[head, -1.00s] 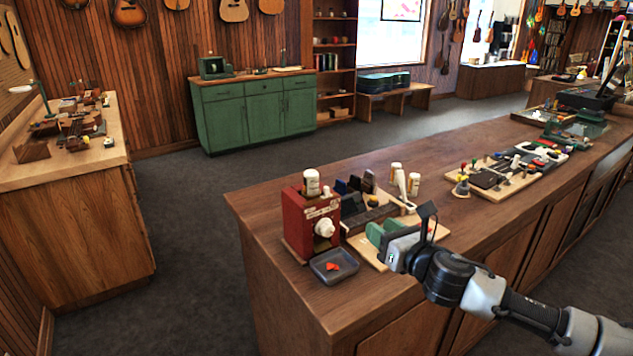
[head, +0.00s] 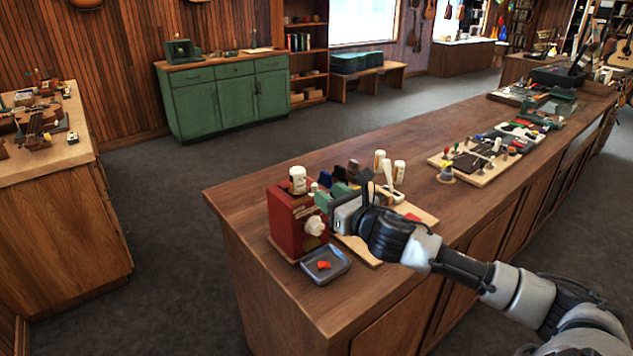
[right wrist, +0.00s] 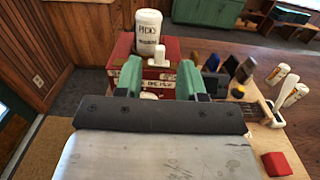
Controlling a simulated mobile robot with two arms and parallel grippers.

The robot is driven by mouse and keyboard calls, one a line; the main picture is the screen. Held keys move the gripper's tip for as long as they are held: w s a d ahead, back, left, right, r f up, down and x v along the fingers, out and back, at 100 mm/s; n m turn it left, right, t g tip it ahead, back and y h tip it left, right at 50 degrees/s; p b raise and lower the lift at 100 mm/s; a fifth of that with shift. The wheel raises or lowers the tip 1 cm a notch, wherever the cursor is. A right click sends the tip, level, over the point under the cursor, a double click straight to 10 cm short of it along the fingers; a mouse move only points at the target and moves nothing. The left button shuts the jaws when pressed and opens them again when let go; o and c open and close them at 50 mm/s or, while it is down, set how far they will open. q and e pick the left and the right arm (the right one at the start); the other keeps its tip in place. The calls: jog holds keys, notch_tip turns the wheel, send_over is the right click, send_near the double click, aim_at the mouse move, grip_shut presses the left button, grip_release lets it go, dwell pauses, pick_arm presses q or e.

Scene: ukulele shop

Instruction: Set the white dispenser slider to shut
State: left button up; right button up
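The red dispenser (head: 287,222) stands near the left end of the long counter, with a round white knob (head: 315,225) on its front. A small white upright tab (head: 313,187), which looks like the slider, is at its top; it also shows in the right wrist view (right wrist: 160,54), seen between the fingers. I cannot tell its setting. My right gripper (head: 333,197) has green fingers, apart and empty, just right of the dispenser's upper part. In the right wrist view, the gripper (right wrist: 159,78) points at the dispenser, and its body partly hides the knob. My left gripper is not in view.
A white picks jar (head: 298,180) stands on top of the dispenser. A grey tray (head: 340,272) with red pieces lies in front. A wooden board with dark blocks and white bottles (head: 399,172) is close on the right. A red block (right wrist: 277,163) lies nearby.

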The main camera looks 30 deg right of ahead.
aim_at(316, 186)
jog(key=w, duration=0.2)
jog(key=w+p, duration=0.1)
jog(key=w, duration=0.2)
jog(key=shift+a, duration=0.2)
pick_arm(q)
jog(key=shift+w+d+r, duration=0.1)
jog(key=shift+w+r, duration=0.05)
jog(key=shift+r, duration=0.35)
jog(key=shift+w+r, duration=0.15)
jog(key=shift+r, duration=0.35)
pick_arm(e)
grip_shut()
